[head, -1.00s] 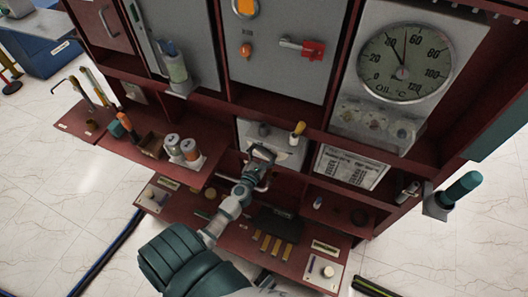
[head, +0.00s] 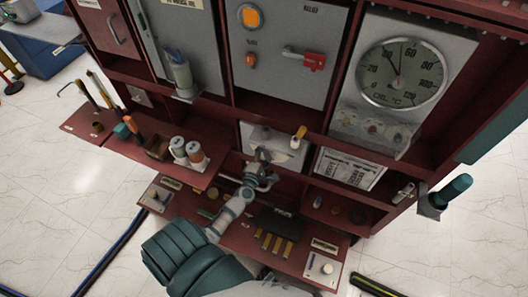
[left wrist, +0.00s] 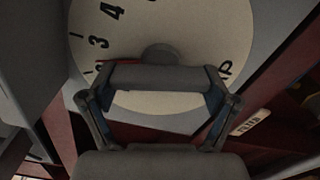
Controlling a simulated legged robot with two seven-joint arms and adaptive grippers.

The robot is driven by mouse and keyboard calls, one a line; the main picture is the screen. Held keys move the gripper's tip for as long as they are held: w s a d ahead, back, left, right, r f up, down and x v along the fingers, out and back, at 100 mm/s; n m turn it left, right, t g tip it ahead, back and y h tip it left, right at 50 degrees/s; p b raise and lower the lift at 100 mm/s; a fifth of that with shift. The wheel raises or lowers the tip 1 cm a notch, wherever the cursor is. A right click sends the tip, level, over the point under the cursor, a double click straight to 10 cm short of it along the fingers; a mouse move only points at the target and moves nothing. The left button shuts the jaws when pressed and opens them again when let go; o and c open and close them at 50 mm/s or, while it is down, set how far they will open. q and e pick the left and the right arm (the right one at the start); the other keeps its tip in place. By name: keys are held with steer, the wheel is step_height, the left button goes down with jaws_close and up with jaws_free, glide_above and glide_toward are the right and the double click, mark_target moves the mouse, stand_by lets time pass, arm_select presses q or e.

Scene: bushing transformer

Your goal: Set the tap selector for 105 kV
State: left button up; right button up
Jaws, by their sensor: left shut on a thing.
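The tap selector is a pale round dial (left wrist: 180,25) with black numbers, among them 3 and 4, on a grey plate. A dark grey handle (left wrist: 155,77) crosses its lower middle, below a round hub. My left gripper (head: 262,178) is at the selector plate (head: 285,148) in the middle of the cabinet. In the left wrist view its two fingers (left wrist: 160,98) are shut on the ends of the handle. The gripper hides part of the dial, and I cannot read the set position. My right gripper is not in view.
A printed plate (head: 350,168) is right of the selector, and a yellow-tipped lever (head: 300,133) is on its plate. A round oil temperature gauge (head: 402,72) is above right. Cans (head: 188,152) and tools stand on the left shelf. A small shelf with several parts lies below.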

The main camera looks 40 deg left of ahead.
arm_select(q)
steer(key=shift+d+f+m+p, duration=0.15)
steer(key=shift+m+p, duration=0.25)
steer(key=shift+m, duration=0.55)
steer(key=shift+d+f+m+p, duration=0.1)
steer(key=shift+d+m+p, duration=0.2)
steer(key=shift+m, duration=0.65)
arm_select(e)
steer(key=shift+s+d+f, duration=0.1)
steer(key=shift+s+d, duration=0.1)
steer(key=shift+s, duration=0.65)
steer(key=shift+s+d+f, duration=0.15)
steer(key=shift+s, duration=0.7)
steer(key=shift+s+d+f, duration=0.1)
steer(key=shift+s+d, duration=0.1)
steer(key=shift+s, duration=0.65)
arm_select(q)
steer(key=shift+a, duration=0.1)
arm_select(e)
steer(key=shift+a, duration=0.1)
arm_select(q)
steer(key=o, duration=0.9)
steer(key=shift+r, duration=0.1)
steer(key=shift+r, duration=0.1)
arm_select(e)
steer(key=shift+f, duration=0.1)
arm_select(q)
steer(key=v, duration=1.2)
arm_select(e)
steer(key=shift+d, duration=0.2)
